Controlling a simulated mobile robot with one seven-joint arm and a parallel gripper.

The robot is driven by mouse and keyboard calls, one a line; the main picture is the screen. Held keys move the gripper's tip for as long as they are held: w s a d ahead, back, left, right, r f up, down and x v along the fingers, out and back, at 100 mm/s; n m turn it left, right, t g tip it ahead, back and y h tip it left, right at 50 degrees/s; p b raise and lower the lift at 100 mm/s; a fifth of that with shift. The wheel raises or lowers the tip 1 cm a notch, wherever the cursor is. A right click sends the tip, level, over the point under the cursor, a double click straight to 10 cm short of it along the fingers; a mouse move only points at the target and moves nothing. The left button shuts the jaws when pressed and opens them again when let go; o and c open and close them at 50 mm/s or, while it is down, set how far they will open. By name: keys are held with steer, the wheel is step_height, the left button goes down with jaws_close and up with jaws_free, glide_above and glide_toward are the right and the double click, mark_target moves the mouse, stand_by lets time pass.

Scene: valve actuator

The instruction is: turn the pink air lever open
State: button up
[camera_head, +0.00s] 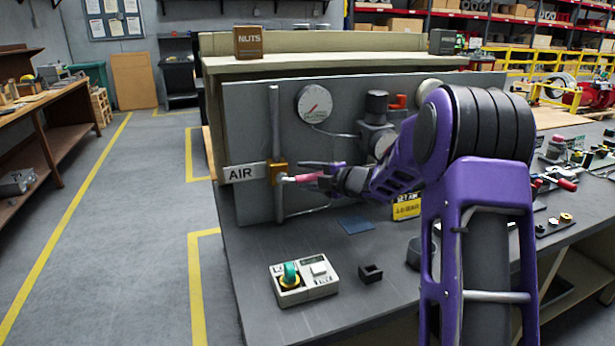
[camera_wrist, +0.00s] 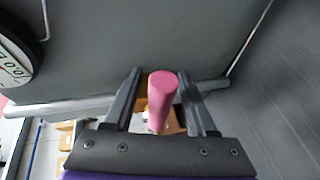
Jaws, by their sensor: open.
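The pink air lever (camera_head: 308,178) sticks out sideways from a brass valve body (camera_head: 277,171) on a vertical grey pipe, beside a white label reading AIR (camera_head: 240,173). My gripper (camera_head: 322,172) is at the lever, reaching in from the right. In the wrist view the pink lever (camera_wrist: 161,95) stands between the two dark fingers of my gripper (camera_wrist: 164,88). The fingers are open, with a gap visible on each side of the lever. The lever's far end and the valve body are mostly hidden behind it in the wrist view.
A round gauge (camera_head: 314,104) is on the grey panel above the lever. A yellow sign (camera_head: 406,206) stands under my arm. A control box with a green knob (camera_head: 290,274) and a small dark block (camera_head: 370,273) sit on the bench.

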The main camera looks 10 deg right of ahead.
jaws_close()
stand_by(1.4)
